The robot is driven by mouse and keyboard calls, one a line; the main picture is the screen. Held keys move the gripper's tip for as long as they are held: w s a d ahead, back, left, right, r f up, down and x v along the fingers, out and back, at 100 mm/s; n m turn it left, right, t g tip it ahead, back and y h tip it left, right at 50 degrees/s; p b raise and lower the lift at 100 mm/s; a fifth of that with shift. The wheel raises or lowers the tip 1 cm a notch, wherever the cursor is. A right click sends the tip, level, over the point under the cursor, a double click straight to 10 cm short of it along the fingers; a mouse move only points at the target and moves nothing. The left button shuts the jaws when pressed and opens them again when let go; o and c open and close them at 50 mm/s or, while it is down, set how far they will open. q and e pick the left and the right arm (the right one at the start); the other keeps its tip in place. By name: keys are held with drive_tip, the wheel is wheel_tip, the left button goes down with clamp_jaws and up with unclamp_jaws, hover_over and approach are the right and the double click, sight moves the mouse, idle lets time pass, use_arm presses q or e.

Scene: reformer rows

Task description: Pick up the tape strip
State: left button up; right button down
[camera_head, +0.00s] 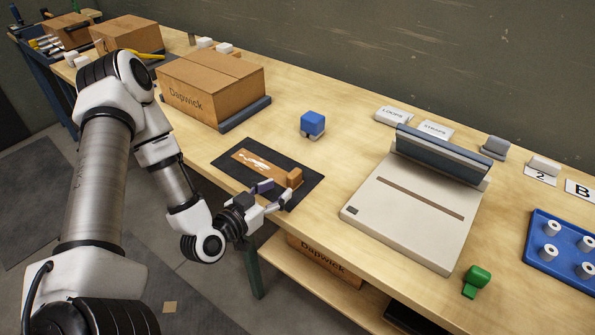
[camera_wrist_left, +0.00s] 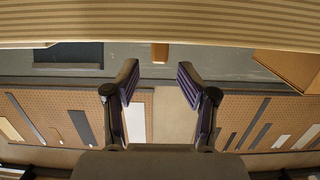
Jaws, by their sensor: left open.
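A tan strip with white marks (camera_head: 259,162), which looks like the tape strip, lies flat on a black mat (camera_head: 309,181) near the table's front edge. A raised orange-brown block (camera_head: 294,178) is at its right end. My left gripper (camera_head: 277,194) is open and empty at the mat's front edge, with its fingers pointing toward the block. In the left wrist view the two fingers (camera_wrist_left: 158,80) are spread apart. A small brown piece (camera_wrist_left: 160,52) shows beyond the gap between them; I cannot tell for sure that it is the same block. My right gripper is not in view.
Bare table surrounds the mat.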

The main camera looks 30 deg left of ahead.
sight(289, 182)
use_arm(q)
drive_tip(key=w, duration=0.1)
drive_tip(key=w+f, duration=0.1)
drive_tip(key=w, duration=0.1)
drive_tip(key=shift+w+r, duration=0.15)
drive_tip(key=shift+w+d+r, duration=0.15)
drive_tip(key=shift+w+d, duration=0.05)
drive_tip(key=shift+w, duration=0.15)
drive_tip(key=w, duration=0.2)
drive_tip(key=w+f, duration=0.1)
drive_tip(key=shift+w+d, duration=0.15)
drive_tip(key=shift+w, duration=0.2)
drive_tip(key=shift+s, duration=0.25)
drive_tip(key=shift+c, duration=0.3)
clamp_jaws()
